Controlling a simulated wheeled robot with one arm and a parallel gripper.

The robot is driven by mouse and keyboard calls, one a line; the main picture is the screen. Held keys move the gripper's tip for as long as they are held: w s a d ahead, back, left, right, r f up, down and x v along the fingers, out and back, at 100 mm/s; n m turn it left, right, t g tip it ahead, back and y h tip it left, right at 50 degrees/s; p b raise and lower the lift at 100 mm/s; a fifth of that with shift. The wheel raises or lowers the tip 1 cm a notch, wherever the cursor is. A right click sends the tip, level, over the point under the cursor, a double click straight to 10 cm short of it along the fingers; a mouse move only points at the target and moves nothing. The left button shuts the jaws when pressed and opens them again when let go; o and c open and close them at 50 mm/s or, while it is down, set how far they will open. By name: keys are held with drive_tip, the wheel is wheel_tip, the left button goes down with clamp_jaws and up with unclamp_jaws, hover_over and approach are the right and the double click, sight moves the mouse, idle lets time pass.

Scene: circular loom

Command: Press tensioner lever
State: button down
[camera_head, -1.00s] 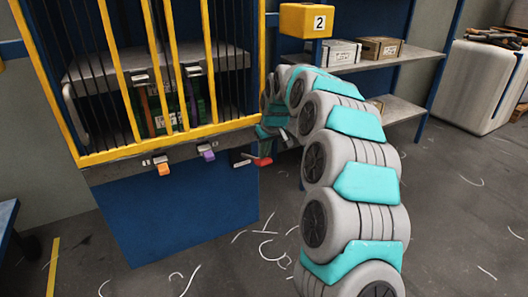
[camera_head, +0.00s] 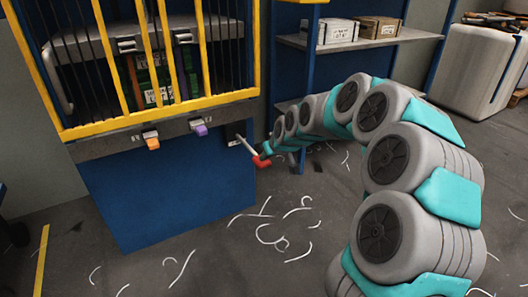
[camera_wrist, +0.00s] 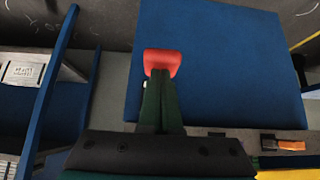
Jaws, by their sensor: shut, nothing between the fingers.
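The tensioner lever is a thin grey rod (camera_head: 247,145) with a red handle (camera_head: 261,161), on the right end of the loom's front rail. The rod slants down and to the right from its mount. My gripper (camera_head: 269,150) is right beside the red handle. In the wrist view, the red handle (camera_wrist: 162,62) is just beyond the tips of my dark green fingers (camera_wrist: 159,80). The fingers are together with nothing between them. They seem to meet the handle, but I cannot tell contact for sure. The rod is mostly hidden in the wrist view.
The loom has a yellow barred guard (camera_head: 160,115) and a blue lower cabinet (camera_head: 175,195). An orange tab (camera_head: 152,143) and a purple tab (camera_head: 201,130) stick out from the rail. A shelf (camera_head: 345,43) with boxes stands behind my arm. White scraps lie on the floor.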

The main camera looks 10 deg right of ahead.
sight(266, 164)
drive_tip(key=f, duration=0.3)
drive_tip(key=shift+s+f+b, duration=0.1)
drive_tip(key=shift+s+b, duration=0.1)
drive_tip(key=shift+b, duration=0.15)
drive_tip(key=shift+s+f, duration=0.25)
drive_tip(key=shift+f, duration=0.65)
drive_tip(key=shift+s, duration=0.1)
drive_tip(key=w+r+v, duration=0.1)
drive_tip(key=v, duration=1.3)
drive_tip(key=shift+w+a+r+p, duration=0.15)
drive_tip(key=shift+w+r+p, duration=0.15)
drive_tip(key=shift+p, duration=0.1)
